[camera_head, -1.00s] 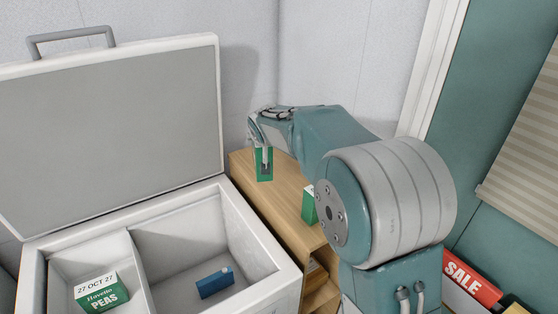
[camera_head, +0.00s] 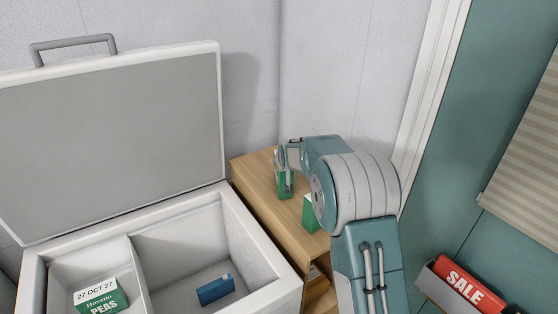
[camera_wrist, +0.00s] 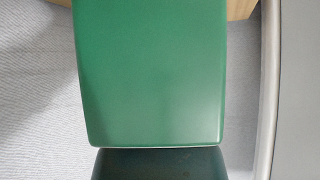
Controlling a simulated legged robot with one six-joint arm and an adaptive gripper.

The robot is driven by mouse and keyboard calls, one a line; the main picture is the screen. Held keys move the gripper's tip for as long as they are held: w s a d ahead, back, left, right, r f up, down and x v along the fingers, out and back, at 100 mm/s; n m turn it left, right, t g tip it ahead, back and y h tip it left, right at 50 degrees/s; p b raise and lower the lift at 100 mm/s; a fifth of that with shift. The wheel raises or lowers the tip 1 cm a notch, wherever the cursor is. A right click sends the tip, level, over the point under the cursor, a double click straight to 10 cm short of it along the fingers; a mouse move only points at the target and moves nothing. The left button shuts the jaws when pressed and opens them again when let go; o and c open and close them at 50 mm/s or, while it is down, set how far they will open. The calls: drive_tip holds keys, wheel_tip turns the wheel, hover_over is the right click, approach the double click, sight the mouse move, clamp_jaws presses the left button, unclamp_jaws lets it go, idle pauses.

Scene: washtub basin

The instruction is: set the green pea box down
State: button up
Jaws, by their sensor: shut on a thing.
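My gripper (camera_head: 284,160) is shut on a green pea box (camera_head: 286,184). The box is upright at the wooden shelf top (camera_head: 256,184), towards its back; whether its base touches the wood I cannot tell. In the wrist view the held green box (camera_wrist: 150,75) fills the middle, and a dark finger shows below it. A second green box (camera_head: 310,215) stands on the shelf top to the right, partly hidden by my arm. A third green box (camera_head: 101,296), marked PEAS and 27 OCT 27, lies in the freezer's left compartment.
The open white chest freezer (camera_head: 262,252) stands left of the shelf, its lid (camera_head: 110,140) raised. A blue box (camera_head: 215,289) lies in its right compartment. A wall is close behind the shelf. A red SALE box (camera_head: 465,285) is at lower right.

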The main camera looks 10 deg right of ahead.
drive_tip(key=o, duration=1.3)
drive_tip(key=shift+a, duration=0.15)
drive_tip(key=shift+o, duration=0.2)
drive_tip(key=s+d+r+g, duration=0.1)
drive_tip(key=s+r, duration=0.5)
drive_tip(key=s, duration=0.3)
drive_tip(key=s+r, duration=0.6)
drive_tip(key=s, duration=0.3)
drive_tip(key=s+f+g, duration=0.1)
drive_tip(key=s+g, duration=0.2)
drive_tip(key=s, duration=2.9)
drive_tip(key=shift+d+f+g, duration=0.25)
drive_tip(key=shift+d+g, duration=0.1)
drive_tip(key=shift+g, duration=0.05)
